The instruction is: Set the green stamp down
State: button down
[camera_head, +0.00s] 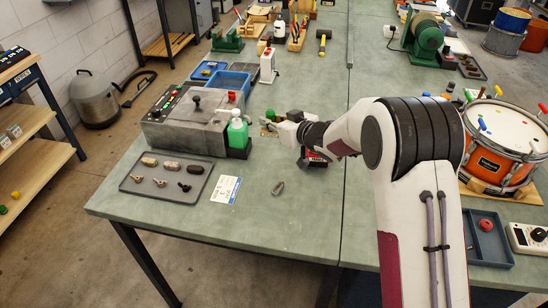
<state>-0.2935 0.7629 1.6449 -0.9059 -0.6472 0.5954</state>
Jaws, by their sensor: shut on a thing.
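My gripper (272,124) is near the middle of the bench, at the far end of my white arm, small in view and partly hidden by its own wrist. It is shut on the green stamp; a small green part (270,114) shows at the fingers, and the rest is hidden. I cannot tell whether the stamp touches the bench top (290,220).
A grey machine (185,125) and a bottle of green liquid (238,132) stand left of my gripper. A dark red-and-black box (314,160) is just below my wrist. A grey tray (168,180) and a card (225,190) lie nearer the front. The bench's front middle is mostly clear.

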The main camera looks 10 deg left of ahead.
aim_at(274, 135)
jog(key=shift+w+d+r, duration=0.15)
jog(key=shift+w+d, duration=0.05)
jog(key=shift+w, duration=0.25)
jog(key=shift+d+f+m, duration=0.2)
jog(key=shift+m, duration=0.1)
jog(key=shift+f, duration=3.1)
jog(key=shift+f, duration=1.9)
jog(key=shift+f, duration=0.1)
jog(key=c, duration=2)
grip_release()
jog(key=shift+o, duration=0.2)
